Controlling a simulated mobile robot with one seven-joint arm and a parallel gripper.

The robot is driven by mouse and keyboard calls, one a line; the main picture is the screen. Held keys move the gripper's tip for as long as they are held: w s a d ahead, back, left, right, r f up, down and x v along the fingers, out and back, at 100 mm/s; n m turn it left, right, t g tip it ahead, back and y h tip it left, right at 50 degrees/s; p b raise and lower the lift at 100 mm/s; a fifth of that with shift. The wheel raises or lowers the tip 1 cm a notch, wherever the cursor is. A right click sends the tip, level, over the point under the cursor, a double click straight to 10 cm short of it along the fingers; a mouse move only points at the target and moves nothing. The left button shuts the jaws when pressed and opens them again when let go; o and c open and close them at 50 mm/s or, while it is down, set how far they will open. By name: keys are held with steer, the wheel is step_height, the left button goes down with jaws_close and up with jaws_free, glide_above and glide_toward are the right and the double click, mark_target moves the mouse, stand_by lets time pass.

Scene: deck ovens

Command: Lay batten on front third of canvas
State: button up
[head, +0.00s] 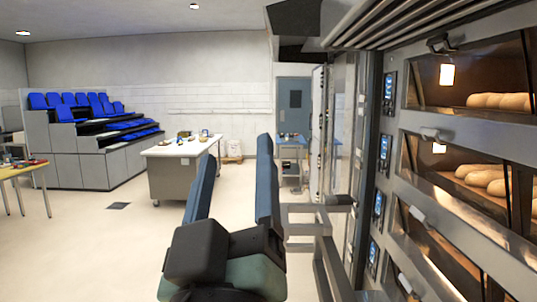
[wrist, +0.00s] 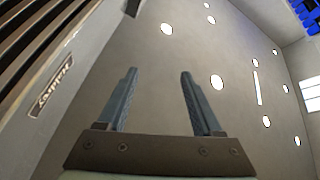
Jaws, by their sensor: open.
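My gripper (head: 237,150) is raised in the lower middle of the head view, beside the oven fronts. Its two blue-grey fingers stand apart and point upward, with nothing between them. In the wrist view my gripper (wrist: 158,74) is also open and empty, facing the ceiling lights. I cannot make out a batten or a canvas in either view. Small items lie on the white-topped table (head: 165,151), too small to identify.
Deck ovens (head: 392,150) with loaves (head: 498,101) line the right side, close to my gripper. A grey metal frame (head: 302,208) juts out beside it. A yellow table (head: 22,169) and blue-seated tiers (head: 80,160) stand left.

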steer(key=s+d+r+m+t, duration=0.3)
steer(key=s+r+m, duration=0.2)
steer(key=r, duration=0.3)
steer(key=shift+s+r, duration=0.2)
steer(key=shift+s, duration=0.7)
steer(key=shift+d, duration=0.1)
